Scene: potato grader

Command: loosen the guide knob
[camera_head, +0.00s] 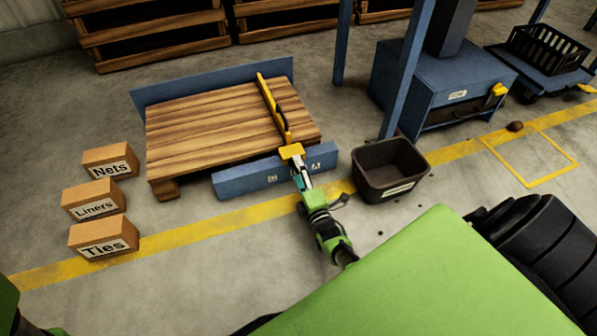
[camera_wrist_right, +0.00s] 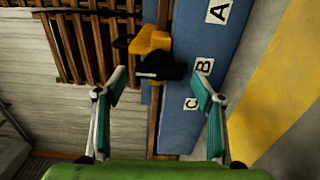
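The guide is a yellow bar (camera_head: 272,104) lying across the wooden slatted deck (camera_head: 205,135). Its yellow end bracket (camera_head: 291,151) sits at the blue front rail (camera_head: 250,180). In the right wrist view the yellow bracket (camera_wrist_right: 152,38) carries a black knob (camera_wrist_right: 160,69), beside the rail between labels A and B. My right gripper (camera_head: 300,172) points at this end of the guide. In the right wrist view my right gripper (camera_wrist_right: 163,69) is open, with one teal finger on each side of the knob and a gap at both. I cannot tell the depth. My left gripper is not in view.
Boxes marked Nets (camera_head: 108,160), Liners (camera_head: 92,201) and Ties (camera_head: 102,240) stand at left. A dark bin (camera_head: 392,170) stands close to my right arm. A blue post (camera_head: 407,70) and machine (camera_head: 440,85) are behind it. A yellow line (camera_head: 220,226) crosses the floor.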

